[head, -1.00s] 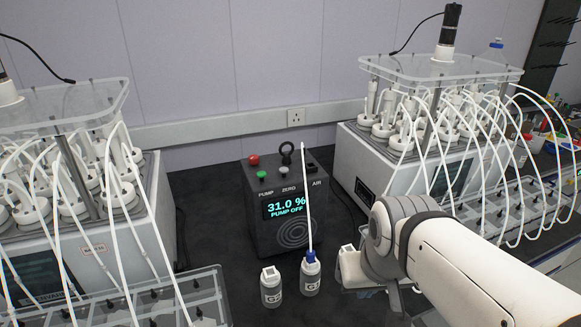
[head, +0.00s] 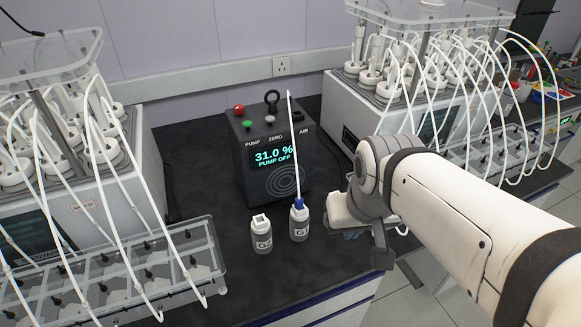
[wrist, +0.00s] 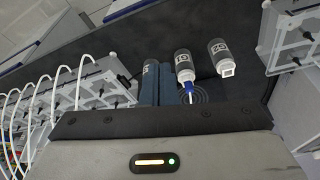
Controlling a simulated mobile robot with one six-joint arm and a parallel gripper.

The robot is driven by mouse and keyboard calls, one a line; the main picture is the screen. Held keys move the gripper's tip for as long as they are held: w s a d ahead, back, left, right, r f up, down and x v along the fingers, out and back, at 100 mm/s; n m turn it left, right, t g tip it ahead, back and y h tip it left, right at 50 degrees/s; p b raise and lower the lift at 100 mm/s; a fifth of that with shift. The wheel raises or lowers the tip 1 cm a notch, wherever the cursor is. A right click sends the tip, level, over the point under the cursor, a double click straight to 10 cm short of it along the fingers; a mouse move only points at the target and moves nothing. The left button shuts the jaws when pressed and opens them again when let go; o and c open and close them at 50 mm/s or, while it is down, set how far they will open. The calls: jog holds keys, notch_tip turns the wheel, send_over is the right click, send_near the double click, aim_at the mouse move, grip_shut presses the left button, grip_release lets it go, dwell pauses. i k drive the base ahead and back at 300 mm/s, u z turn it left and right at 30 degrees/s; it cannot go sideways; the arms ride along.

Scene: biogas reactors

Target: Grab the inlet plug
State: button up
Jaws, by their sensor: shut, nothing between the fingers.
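A black ring-topped piece (head: 272,97) stands on top of the dark pump box (head: 268,178); it looks like the inlet plug, but I cannot be sure. A bottle (head: 299,226) in front of the box has a blue fitting (head: 298,203) with a thin white tube rising from it. The bottle (wrist: 183,64) and blue fitting (wrist: 188,88) also show in the wrist view. My gripper (head: 350,234) is right of the bottles and lower than the ring-topped piece, apart from it. Its blue fingers (wrist: 157,72) are shut and empty in the wrist view.
A second bottle (head: 261,236) stands left of the tubed one. Reactor units with hanging white tubes stand left (head: 75,185) and right (head: 395,110). Dark bench is clear before the bottles.

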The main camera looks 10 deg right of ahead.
aim_at(299, 200)
jog(key=k, duration=0.55)
jog(key=u, duration=2.75)
jog(key=k, duration=1.05)
jog(key=z, duration=2.15)
jog(key=i, duration=1)
jog(key=u, duration=0.05)
